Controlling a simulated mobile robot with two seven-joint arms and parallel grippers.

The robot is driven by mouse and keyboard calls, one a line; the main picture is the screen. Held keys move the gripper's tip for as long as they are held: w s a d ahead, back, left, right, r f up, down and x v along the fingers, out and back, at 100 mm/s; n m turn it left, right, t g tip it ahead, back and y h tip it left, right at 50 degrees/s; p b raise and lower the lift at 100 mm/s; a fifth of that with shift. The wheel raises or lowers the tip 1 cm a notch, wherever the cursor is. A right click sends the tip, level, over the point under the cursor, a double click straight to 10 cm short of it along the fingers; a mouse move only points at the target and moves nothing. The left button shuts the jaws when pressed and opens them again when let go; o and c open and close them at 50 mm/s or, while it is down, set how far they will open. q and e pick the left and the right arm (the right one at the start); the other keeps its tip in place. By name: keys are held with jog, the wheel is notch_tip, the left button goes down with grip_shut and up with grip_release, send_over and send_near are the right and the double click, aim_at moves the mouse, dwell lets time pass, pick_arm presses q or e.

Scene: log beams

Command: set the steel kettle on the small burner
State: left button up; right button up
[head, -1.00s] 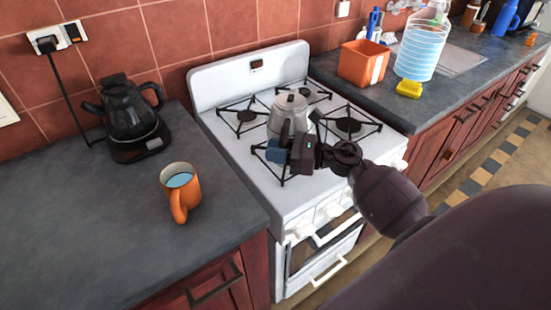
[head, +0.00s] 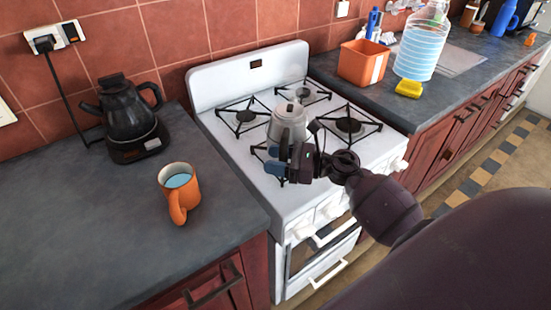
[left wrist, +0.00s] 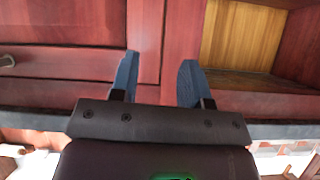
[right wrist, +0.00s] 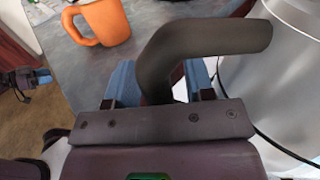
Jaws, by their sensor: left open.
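The steel kettle (head: 285,125) stands upright over the front-left burner of the white stove; its base appears to rest there, but my right gripper partly hides it. In the right wrist view its silver body (right wrist: 275,85) is at the right, and its dark handle (right wrist: 200,50) curves down between my fingers. My right gripper (head: 290,165) is at the handle with its fingers spread on either side of it. My left gripper (left wrist: 158,75) is open and empty, facing red cabinet fronts.
The back-left burner (head: 245,117), back-right burner (head: 303,91) and front-right burner (head: 349,125) are bare. An orange mug (head: 182,195) and a black electric kettle (head: 130,117) stand on the left counter. An orange box (head: 362,63) and a yellow sponge (head: 408,89) are on the right counter.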

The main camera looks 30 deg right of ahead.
jog(key=shift+r, duration=0.1)
jog(key=b+v, duration=0.1)
jog(key=v, duration=1)
jog(key=shift+s+d, duration=0.3)
jog(key=shift+s, duration=0.05)
jog(key=shift+r, duration=0.1)
